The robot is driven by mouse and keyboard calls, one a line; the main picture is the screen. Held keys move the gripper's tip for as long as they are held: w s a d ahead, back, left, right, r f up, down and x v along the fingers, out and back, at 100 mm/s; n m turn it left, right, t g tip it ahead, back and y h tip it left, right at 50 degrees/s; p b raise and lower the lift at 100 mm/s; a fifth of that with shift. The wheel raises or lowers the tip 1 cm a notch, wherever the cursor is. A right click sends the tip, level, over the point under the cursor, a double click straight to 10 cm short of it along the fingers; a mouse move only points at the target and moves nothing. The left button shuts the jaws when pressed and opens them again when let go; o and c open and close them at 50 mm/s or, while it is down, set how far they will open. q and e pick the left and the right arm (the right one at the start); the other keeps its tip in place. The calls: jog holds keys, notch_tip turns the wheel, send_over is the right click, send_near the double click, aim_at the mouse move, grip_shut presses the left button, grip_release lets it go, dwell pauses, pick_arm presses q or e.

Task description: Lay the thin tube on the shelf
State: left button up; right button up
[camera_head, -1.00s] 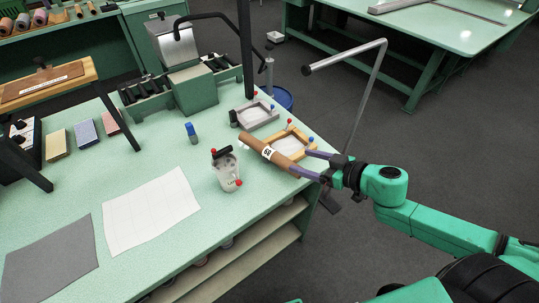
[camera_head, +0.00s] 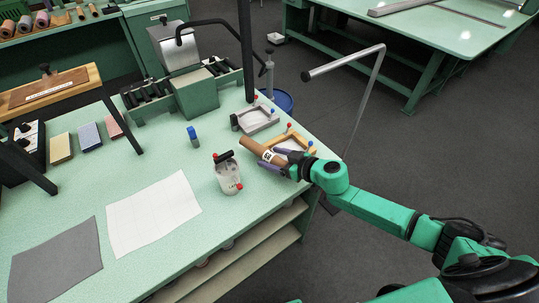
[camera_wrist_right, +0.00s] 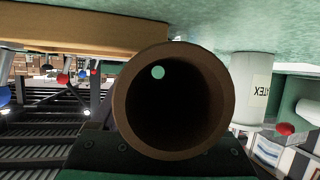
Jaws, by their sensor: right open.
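A brown cardboard tube (camera_head: 252,147) with a white label lies near the right edge of the green table, by the wooden frame. My right gripper (camera_head: 281,163) is open, its purple fingers around the near end of the tube. In the right wrist view the tube's open end (camera_wrist_right: 125,100) faces the camera and fills the middle. I cannot tell whether the fingers touch it. Shelf boards (camera_head: 262,236) show under the table's front edge. My left gripper is not in view.
A white pot (camera_head: 228,178) with a dark roller on top stands left of the tube. A wooden frame (camera_head: 299,136) and a grey frame (camera_head: 260,122) lie behind it. A bent metal rod (camera_head: 345,59) rises at the right. White and grey sheets cover the front left.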

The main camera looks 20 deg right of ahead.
jog(key=shift+s+d, duration=0.1)
jog(key=c, duration=1.1)
grip_shut()
jog(key=shift+r, duration=0.15)
